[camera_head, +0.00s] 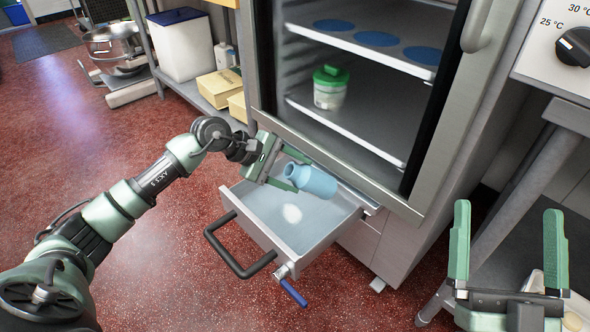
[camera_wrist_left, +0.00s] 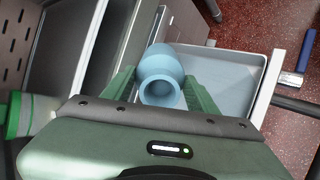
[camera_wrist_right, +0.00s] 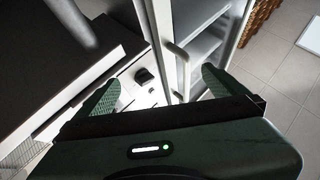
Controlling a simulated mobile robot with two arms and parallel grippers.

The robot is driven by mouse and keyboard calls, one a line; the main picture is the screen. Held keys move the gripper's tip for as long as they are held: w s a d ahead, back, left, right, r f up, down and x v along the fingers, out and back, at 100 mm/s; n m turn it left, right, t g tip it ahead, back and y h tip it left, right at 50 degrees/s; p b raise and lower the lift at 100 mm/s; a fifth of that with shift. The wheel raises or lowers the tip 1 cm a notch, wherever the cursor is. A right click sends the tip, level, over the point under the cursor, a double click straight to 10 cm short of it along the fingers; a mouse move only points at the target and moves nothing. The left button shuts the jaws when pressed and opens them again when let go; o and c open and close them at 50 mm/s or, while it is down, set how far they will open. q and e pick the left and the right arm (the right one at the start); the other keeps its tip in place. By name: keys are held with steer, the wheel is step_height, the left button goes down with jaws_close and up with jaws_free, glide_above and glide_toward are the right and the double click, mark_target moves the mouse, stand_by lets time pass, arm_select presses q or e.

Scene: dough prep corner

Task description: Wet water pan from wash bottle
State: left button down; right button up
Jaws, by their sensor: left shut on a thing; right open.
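The light blue wash bottle (camera_head: 319,182) is held tipped over on its side above the pulled-out drawer. Its open mouth points left in the head view and toward the camera in the left wrist view (camera_wrist_left: 162,92). My left gripper (camera_head: 291,171) is shut around the bottle. The water pan (camera_head: 262,208) is the shallow pale tray in the open drawer below the cabinet; it also shows in the left wrist view (camera_wrist_left: 222,75). A small whitish patch lies on its floor under the bottle. My right gripper (camera_head: 508,212) is open and empty at the lower right.
The glass-fronted cabinet (camera_head: 425,130) stands behind the drawer, with a green-lidded tub (camera_head: 330,88) on a shelf. The drawer has a black handle (camera_head: 240,265) and a blue-levered valve (camera_head: 293,292) in front. Red floor left of the drawer is clear.

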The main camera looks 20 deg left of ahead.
arm_select(q)
steer(key=shift+r+p, duration=0.2)
steer(key=shift+p, duration=0.4)
steer(key=shift+g+y, duration=0.3)
arm_select(e)
step_height(320, 180, down, 6)
steer(key=w+g+h, duration=0.1)
steer(key=w+g, duration=0.1)
steer(key=g, duration=0.1)
steer(key=shift+w+g, duration=0.35)
steer(key=shift+g, duration=0.05)
